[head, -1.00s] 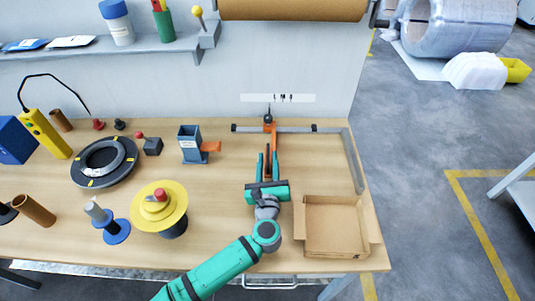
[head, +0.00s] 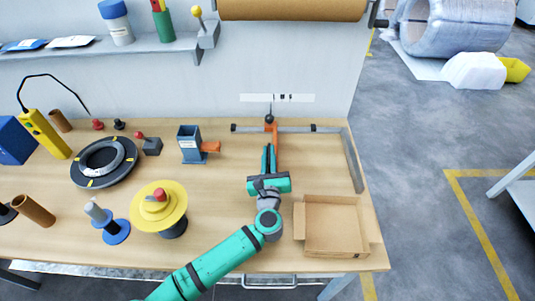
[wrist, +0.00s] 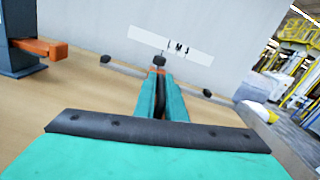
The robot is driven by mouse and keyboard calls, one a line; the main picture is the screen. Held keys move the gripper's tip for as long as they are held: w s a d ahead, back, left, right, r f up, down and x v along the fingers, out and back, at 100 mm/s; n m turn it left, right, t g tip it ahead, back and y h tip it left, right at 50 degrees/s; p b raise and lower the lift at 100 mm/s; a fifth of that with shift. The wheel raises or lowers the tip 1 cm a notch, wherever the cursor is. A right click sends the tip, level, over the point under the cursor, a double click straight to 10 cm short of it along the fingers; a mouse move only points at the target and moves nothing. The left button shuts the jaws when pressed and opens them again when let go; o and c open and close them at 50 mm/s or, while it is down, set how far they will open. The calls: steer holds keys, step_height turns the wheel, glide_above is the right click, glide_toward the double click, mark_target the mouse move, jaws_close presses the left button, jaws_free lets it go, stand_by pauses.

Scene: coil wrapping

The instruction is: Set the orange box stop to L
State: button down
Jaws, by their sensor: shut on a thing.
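The orange box stop (head: 271,129) sits on a grey rail (head: 293,129) at the back of the bench. A black knob (head: 269,118) stands up at its far end. My gripper (head: 269,147) reaches in from the front, its teal fingers shut on the stop's orange bar. In the wrist view, a little orange (wrist: 158,69) shows at the fingertips below the knob (wrist: 159,61). Most of the bar is hidden by the fingers. A white label strip (head: 256,98) on the wall behind carries small marks; the first looks like an L, the rest are hard to read.
An open cardboard box (head: 335,224) lies right of my gripper. A grey side rail (head: 353,160) runs along the bench's right side. A blue-grey holder with an orange tongue (head: 190,145) and a yellow spool (head: 172,210) stand to the left. Bare bench lies between them and my gripper.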

steer(key=shift+d, duration=0.85)
steer(key=c, duration=1.9)
jaws_free()
steer(key=shift+o, duration=0.2)
steer(key=s, duration=1.1)
steer(key=shift+w, duration=0.1)
